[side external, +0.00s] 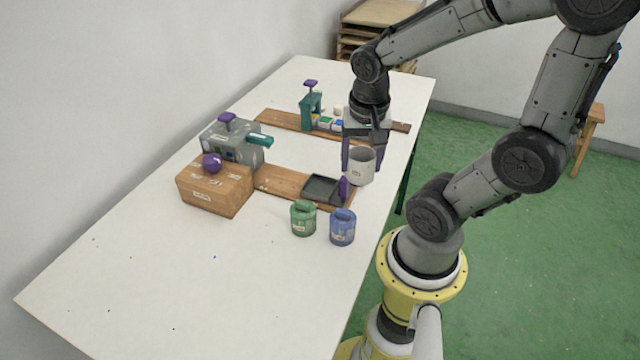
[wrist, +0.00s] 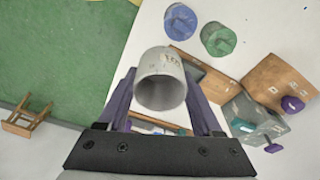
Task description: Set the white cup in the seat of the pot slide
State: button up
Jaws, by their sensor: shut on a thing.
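The white cup (side external: 360,168) is between the purple fingers of my gripper (side external: 362,154), which is shut on it. The cup hangs upright above the table, between the two wooden boards near their right ends. In the wrist view the cup (wrist: 161,85) shows its open, empty mouth between the fingers (wrist: 162,100). The back wooden board (side external: 283,124) carries a teal stand (side external: 311,106) with a purple knob and several small coloured pots (side external: 324,123). It looks like the pot slide, but I cannot clearly make out its seat; my gripper partly hides its right part.
The front board (side external: 278,182) bears a dark tray (side external: 322,189) with a purple handle (side external: 344,187). A green jar (side external: 303,218) and a blue jar (side external: 342,227) stand in front. A wooden box (side external: 216,190) and a grey machine (side external: 228,146) stand left. The table's (side external: 200,280) near left is clear.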

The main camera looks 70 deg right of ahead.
jog(key=w+d+f, duration=0.2)
jog(key=w+f, duration=0.1)
jog(key=w+d+f, duration=0.2)
jog(key=w+f, duration=0.1)
jog(key=w, duration=0.1)
jog(key=w+d+f, duration=0.2)
jog(key=w+f, duration=0.1)
jog(key=w, duration=0.1)
jog(key=shift+w+d+f, duration=0.2)
jog(key=shift+d+f, duration=0.05)
jog(key=shift+w+d+f, duration=0.1)
jog(key=shift+w+f, duration=0.05)
jog(key=shift+f, duration=1.5)
jog(key=shift+f, duration=0.15)
jog(key=o, duration=1.2)
jog(key=shift+c, duration=0.2)
